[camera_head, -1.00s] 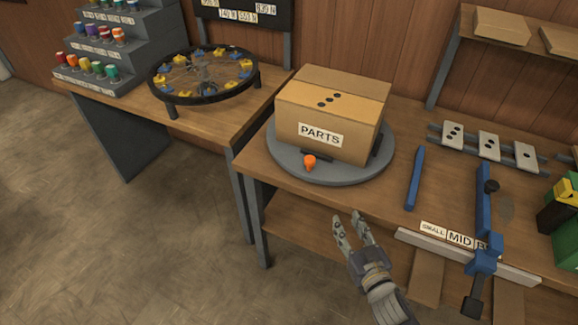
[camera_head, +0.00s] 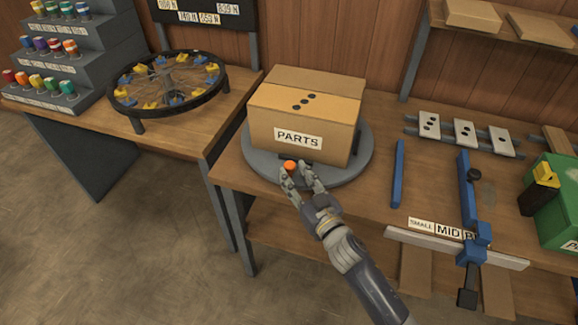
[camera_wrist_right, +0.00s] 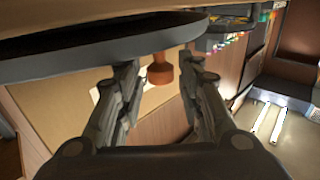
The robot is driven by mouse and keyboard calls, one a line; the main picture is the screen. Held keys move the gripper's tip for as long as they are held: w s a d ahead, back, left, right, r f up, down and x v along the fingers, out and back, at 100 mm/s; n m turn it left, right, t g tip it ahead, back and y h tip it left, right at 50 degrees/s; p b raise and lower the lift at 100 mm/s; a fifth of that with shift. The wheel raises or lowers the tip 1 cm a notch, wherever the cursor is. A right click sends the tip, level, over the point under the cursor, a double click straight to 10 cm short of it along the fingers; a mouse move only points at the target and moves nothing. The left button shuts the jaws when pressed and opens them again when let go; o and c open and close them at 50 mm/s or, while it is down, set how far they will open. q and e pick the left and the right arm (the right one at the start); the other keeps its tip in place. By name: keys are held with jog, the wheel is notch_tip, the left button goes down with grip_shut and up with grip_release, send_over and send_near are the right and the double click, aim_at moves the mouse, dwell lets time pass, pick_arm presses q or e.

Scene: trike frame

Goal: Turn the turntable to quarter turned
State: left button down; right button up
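The round grey turntable (camera_head: 352,168) lies on the wooden bench with a cardboard box marked PARTS (camera_head: 318,112) on it. An orange knob (camera_head: 291,165) stands at the turntable's front edge. My right gripper (camera_head: 297,174) is at this knob. In the right wrist view, the knob (camera_wrist_right: 160,72) shows between the two fingers of my right gripper (camera_wrist_right: 158,66), which are spread apart. I see a gap beside the knob; contact is not clear. The turntable's dark underside or edge (camera_wrist_right: 90,42) crosses the top of that view. My left gripper is not in view.
A blue bar (camera_head: 398,174) lies right of the turntable. Beyond it are a blue clamp-like fixture (camera_head: 466,190) and a green box (camera_head: 558,205). A wheel (camera_head: 168,82) stands on the left table. Bare bench lies between the turntable and the blue bar.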

aim_at(294, 168)
jog(key=shift+x, duration=0.85)
jog(key=shift+w+a+r, duration=0.1)
jog(key=shift+w+a, duration=0.15)
jog(key=shift+w, duration=0.35)
jog(key=shift+w+a, duration=0.15)
jog(key=shift+w, duration=0.15)
jog(key=c, duration=0.6)
grip_shut()
jog(key=shift+s+d+n+g+y+p, duration=0.15)
jog(key=shift+d+n+g+y+p, duration=0.25)
jog(key=shift+p, duration=0.35)
jog(key=shift+s+d+n+y+p, duration=0.2)
jog(key=shift+d+n+y+p, duration=0.2)
jog(key=shift+d+y, duration=0.35)
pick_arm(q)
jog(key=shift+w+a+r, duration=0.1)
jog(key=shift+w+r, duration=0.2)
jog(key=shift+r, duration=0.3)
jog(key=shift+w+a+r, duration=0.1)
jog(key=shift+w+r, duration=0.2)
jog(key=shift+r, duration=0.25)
